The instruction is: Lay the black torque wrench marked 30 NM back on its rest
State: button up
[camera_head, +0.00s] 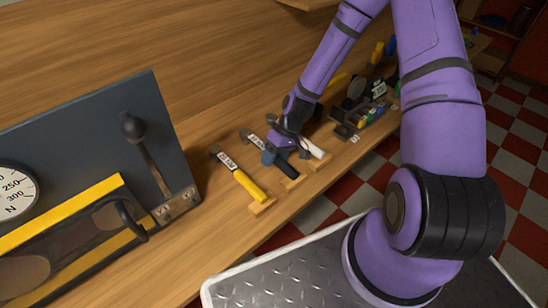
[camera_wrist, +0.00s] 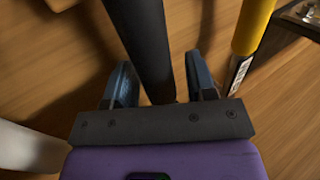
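The black torque wrench (camera_head: 287,168) lies between the yellow and the white wrench, roughly parallel to them. Its handle end appears to be at a small wooden rest (camera_head: 293,182); I cannot tell whether it touches. Its label is too small to read. My gripper (camera_head: 273,152) is low over the wrench. In the wrist view the black handle (camera_wrist: 147,40) runs between the two blue fingers of my gripper (camera_wrist: 160,75). A gap shows between the handle and the right finger, so the gripper looks open around it. My palm hides part of the handle.
A yellow wrench (camera_head: 246,183) lies to the left on its own rest, and a white wrench (camera_head: 312,148) lies close on the right. A dark panel with a gauge (camera_head: 14,192) stands at the left. Several tools and small items (camera_head: 362,112) stand farther right. The wooden bench (camera_head: 190,65) behind is clear.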

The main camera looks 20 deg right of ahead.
jog(key=shift+o, duration=0.4)
jog(key=shift+w+d+r, duration=0.1)
jog(key=shift+d+r, duration=0.1)
jog(key=shift+r, duration=0.05)
jog(key=d+r+t+h, duration=0.1)
jog(key=d+r+h, duration=0.15)
jog(key=r, duration=0.75)
jog(key=d+r+h, duration=0.1)
jog(key=d+r, duration=0.3)
jog(key=r, duration=0.6)
jog(key=s+r+m+t+h, duration=0.2)
jog(key=s+r+t, duration=0.4)
jog(key=s+r, duration=1.5)
notch_tip(320, 180, up, 4)
jog(key=shift+f+m, duration=0.15)
jog(key=shift+m, duration=0.65)
